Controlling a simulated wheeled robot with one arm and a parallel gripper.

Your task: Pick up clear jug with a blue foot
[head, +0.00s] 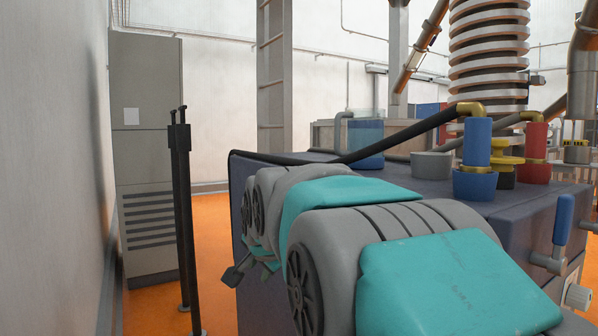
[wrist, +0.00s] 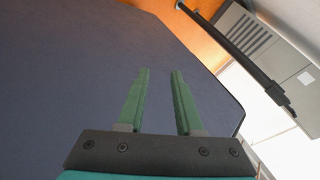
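A clear vessel with a blue lower part (head: 365,146), which looks like the jug, stands at the far side of the dark blue machine top (head: 400,187) in the head view. A grey curved piece, possibly its handle, is at its left, and a black hose crosses in front of its base. My gripper (wrist: 160,72) shows in the wrist view with two green fingers apart and nothing between them. It faces a plain dark blue surface. The jug is not in the wrist view, and the gripper tips are not visible in the head view.
A grey bowl (head: 432,166), a blue cylinder (head: 476,142) and a red cylinder (head: 535,142) stand right of the jug. The black hose (head: 400,135) arches over the top. Black posts (head: 182,210) and a grey cabinet (head: 148,160) stand left. My arm covers the near side.

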